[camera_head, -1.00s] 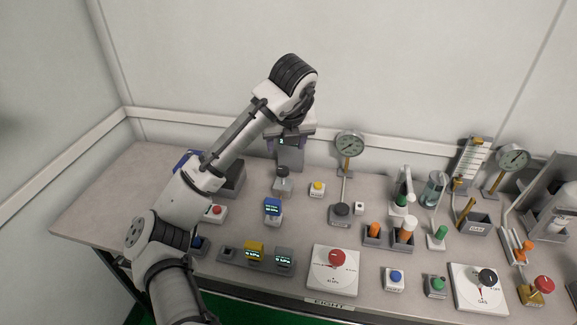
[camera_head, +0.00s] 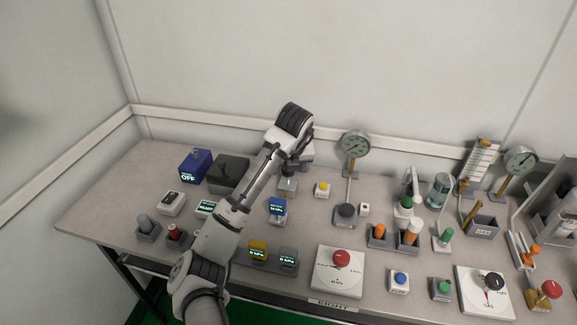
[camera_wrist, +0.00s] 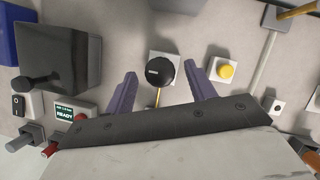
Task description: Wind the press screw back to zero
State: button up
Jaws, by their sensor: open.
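My gripper (camera_wrist: 162,78) is open, with its two purple fingers spread. In the wrist view a round black knob (camera_wrist: 158,72) with a small pale label lies between the fingertips, with a gap on both sides. It stands on a light square base, and a thin yellow rod shows below it. In the head view my gripper (camera_head: 292,163) is above the grey base (camera_head: 287,187) of this device and hides the knob. I cannot tell for certain that this knob is the press screw, and I can read no zero mark.
A yellow button box (camera_head: 322,189) stands close to the right, and a dial gauge (camera_head: 355,143) on a stand is beyond it. A dark box (camera_head: 229,172) and a blue box marked OFF (camera_head: 195,165) stand left. A blue-screen meter (camera_head: 277,210) is in front.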

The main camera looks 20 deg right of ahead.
jog(key=shift+c, duration=0.4)
jog(key=c, duration=0.9)
jog(key=shift+r+n+p, duration=0.1)
jog(key=shift+n+p, duration=0.2)
jog(key=shift+p, duration=0.05)
